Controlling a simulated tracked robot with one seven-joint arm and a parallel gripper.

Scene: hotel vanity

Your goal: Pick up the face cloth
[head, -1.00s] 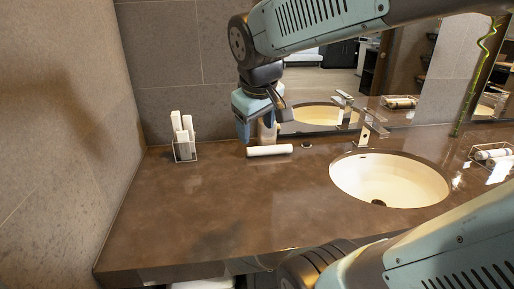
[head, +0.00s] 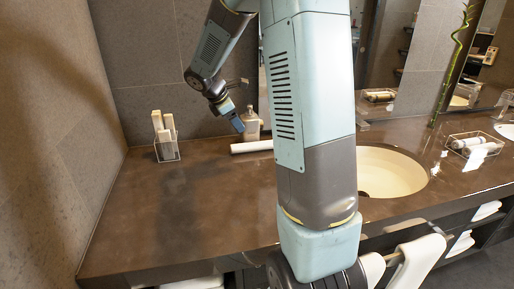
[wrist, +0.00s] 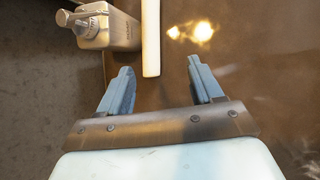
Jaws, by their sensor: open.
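A white roll, seemingly the face cloth, lies on the brown counter near the back wall (head: 252,146). Its right end is hidden behind my arm in the head view. In the wrist view the roll (wrist: 151,38) runs from the top edge towards the gap between my fingers. My gripper (head: 238,124) is above the counter by the left part of the roll. In the wrist view my gripper (wrist: 159,70) is open, with nothing between its fingers. The near end of the roll lies just ahead of the fingertips, below them.
A pump bottle (head: 252,124) stands behind the roll; it shows left of it in the wrist view (wrist: 108,28). A wire holder with white items (head: 167,148) stands left. The sink (head: 390,172) and a wire basket (head: 472,146) are right. The counter's front left is clear.

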